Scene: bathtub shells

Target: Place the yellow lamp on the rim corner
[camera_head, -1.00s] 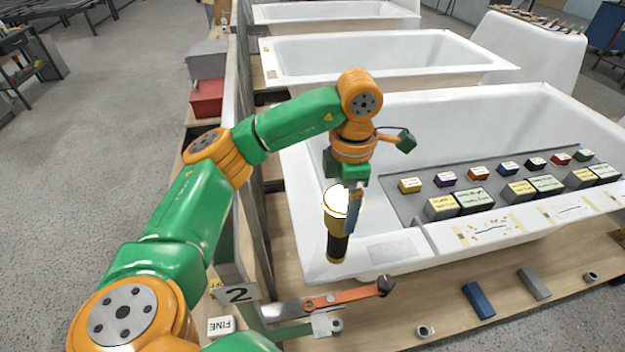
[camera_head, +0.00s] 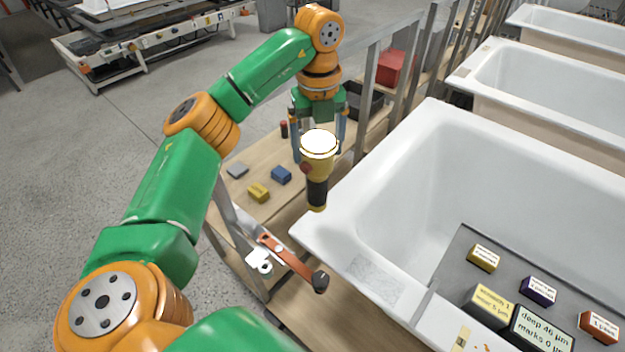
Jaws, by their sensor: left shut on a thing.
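The yellow lamp (camera_head: 317,168) has a bright white round top and a dark lower handle. It is about upright, with its lower end overlapping the outer left edge of the rim near the rim corner (camera_head: 307,228) of the nearest white tub. I cannot tell whether it touches the rim. My left gripper (camera_head: 319,150) comes down from above and behind the lamp, with blue fingers on either side, shut on it. The lamp hides part of the grip. My right gripper is not in view.
A wooden bench with a yellow block (camera_head: 259,193), a blue block (camera_head: 281,175) and metal posts lies left of the tub. An orange bar (camera_head: 287,258) lies near the corner. A grey tray (camera_head: 462,260) with labelled blocks crosses the tub. The near rim is clear by the corner.

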